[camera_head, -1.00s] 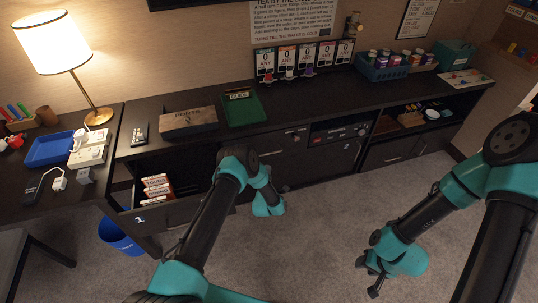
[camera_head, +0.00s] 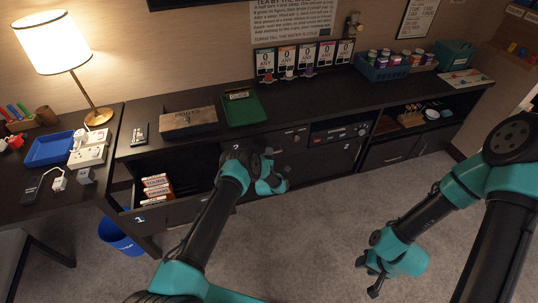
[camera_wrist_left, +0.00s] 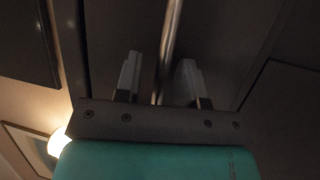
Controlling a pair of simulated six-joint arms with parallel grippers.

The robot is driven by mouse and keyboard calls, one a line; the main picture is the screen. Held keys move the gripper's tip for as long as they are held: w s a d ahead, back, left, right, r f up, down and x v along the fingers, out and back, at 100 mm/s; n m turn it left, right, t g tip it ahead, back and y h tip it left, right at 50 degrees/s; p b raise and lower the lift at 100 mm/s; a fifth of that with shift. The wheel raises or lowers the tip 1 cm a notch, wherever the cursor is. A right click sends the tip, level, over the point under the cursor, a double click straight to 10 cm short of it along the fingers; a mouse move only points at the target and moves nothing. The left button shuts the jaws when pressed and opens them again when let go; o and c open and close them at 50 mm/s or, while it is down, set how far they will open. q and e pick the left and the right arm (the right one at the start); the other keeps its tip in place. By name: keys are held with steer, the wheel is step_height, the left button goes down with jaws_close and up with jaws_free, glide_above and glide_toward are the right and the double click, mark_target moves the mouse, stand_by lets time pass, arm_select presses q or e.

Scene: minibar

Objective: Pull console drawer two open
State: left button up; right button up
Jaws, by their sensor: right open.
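The dark front of console drawer two (camera_head: 290,160) is in the middle of the console, apparently closed; a small pale label shows beside my arm. My left gripper (camera_head: 272,184) is at this front, and my arm hides part of it. In the left wrist view, a metal bar handle (camera_wrist_left: 170,40) runs between the two fingers of my left gripper (camera_wrist_left: 158,82). The fingers are apart, one on each side of the bar, with gaps showing. My right gripper (camera_head: 372,276) is open and empty above the carpet, away from the console.
The console top holds a wooden box (camera_head: 189,122) and a green tray (camera_head: 244,112). The carpet in front is clear.

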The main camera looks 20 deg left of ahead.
arm_select(q)
steer(key=shift+c, duration=0.2)
jaws_close()
stand_by(0.3)
